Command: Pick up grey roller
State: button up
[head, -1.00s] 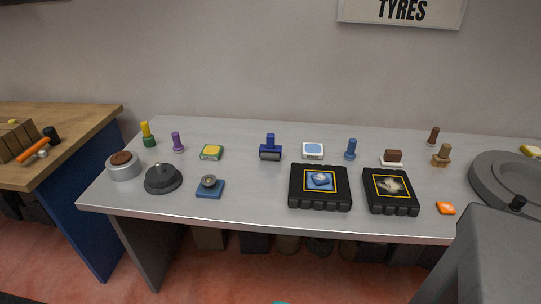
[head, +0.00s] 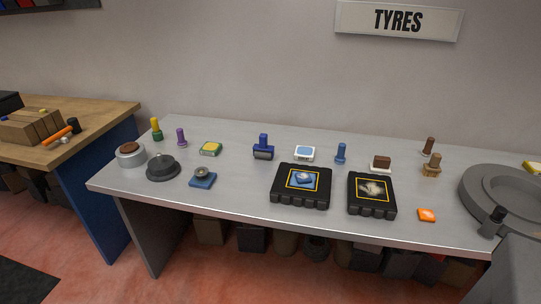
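A blue tool (head: 263,142) with an upright handle stands on the grey workbench (head: 240,205), near the middle. Its lower part holds a grey roller-like piece (head: 263,155). A small blue block (head: 203,181) nearer the front left carries a round grey part (head: 202,171). I cannot tell for certain which of these is the grey roller. Both appear to rest on the bench with nothing holding them. My gripper is not in view.
Two black cases (head: 286,197) (head: 358,208) lie along the front. Stamps and small blocks stand behind, including a yellow-green block (head: 210,149). A dark round lid (head: 163,173) lies left; a large grey ring (head: 470,190) is at right.

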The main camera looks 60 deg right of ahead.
aim_at(262, 150)
jog(key=z, duration=0.25)
jog(key=i, duration=1.15)
jog(key=u, duration=0.25)
